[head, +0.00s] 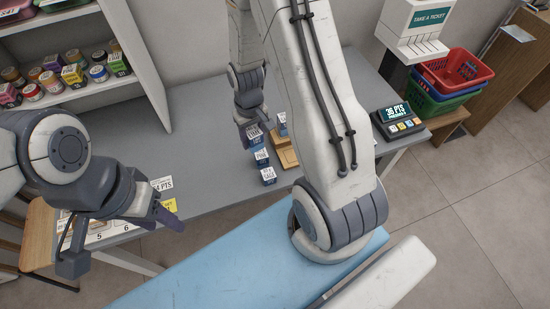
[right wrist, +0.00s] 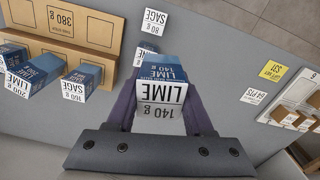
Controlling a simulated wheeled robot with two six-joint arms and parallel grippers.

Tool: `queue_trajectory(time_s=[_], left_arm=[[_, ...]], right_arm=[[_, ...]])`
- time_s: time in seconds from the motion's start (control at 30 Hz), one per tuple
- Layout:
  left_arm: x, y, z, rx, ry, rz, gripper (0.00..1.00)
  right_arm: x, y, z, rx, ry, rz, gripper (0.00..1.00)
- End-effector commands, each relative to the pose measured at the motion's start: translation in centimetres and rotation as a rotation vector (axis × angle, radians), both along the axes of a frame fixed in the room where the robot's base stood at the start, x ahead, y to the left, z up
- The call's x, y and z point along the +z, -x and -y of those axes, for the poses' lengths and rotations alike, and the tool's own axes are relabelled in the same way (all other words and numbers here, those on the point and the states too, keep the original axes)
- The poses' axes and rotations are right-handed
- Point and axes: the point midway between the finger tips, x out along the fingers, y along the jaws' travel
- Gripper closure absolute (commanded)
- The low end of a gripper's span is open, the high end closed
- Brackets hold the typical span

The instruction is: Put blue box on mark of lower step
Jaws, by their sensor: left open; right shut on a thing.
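My right gripper (right wrist: 161,105) is shut on a blue box with a white end labelled LIME 140 g (right wrist: 160,92). In the head view this gripper (head: 252,122) is over the counter, left of the wooden step stand (head: 288,158). The stand (right wrist: 112,38) shows at upper left in the right wrist view, with a printed 380 g panel. My arm hides part of it in the head view. Which surface is the lower step's mark, I cannot tell. My left gripper (head: 160,215) is open and empty over the near left counter edge.
A SAGE 160 g box (right wrist: 82,84) and other blue boxes (right wrist: 33,76) are by the stand. A SAGE 80 g box (right wrist: 153,22) stands apart. A points display (head: 397,120) is at right. Shelves with jars (head: 60,75) are at back left. The counter's middle left is clear.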

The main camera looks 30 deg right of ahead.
Motion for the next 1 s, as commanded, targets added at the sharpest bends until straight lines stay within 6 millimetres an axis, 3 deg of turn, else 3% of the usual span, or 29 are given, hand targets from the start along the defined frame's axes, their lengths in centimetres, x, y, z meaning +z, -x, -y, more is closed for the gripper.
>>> queue_trajectory(time_s=[0.03,0.2,0.3,0.43,0.53,0.67,0.77,1.0], left_arm=[[-2.5,0.0,0.0,0.0,-0.001,-0.001,0.5],[-7.2,0.0,0.0,-0.001,-0.001,-0.001,0.5],[-9.4,0.0,0.0,-0.001,-0.001,-0.001,0.5],[-11.5,0.0,0.0,-0.002,-0.001,-0.001,0.5],[-12.3,0.0,0.0,-0.002,-0.001,-0.001,0.5],[-12.5,0.0,0.0,-0.002,-0.001,-0.001,0.5],[-12.3,0.0,0.0,-0.002,-0.001,-0.001,0.5],[-11.6,0.0,0.0,-0.002,-0.001,-0.001,0.5]], right_arm=[[-1.4,0.3,2.5,-0.035,0.001,0.006,1.0],[-2.3,3.3,10.5,-0.108,0.003,0.007,1.0],[-2.6,5.9,14.3,-0.147,0.003,0.006,1.0],[-2.7,9.1,17.6,-0.182,0.003,0.004,1.0],[-2.6,10.9,19.0,-0.199,0.002,0.002,1.0],[-2.6,11.5,19.4,-0.202,-0.001,-0.001,1.0],[-3.3,10.4,18.6,-0.197,-0.002,-0.003,1.0],[-6.6,5.7,15.6,-0.194,-0.002,-0.005,1.0]])
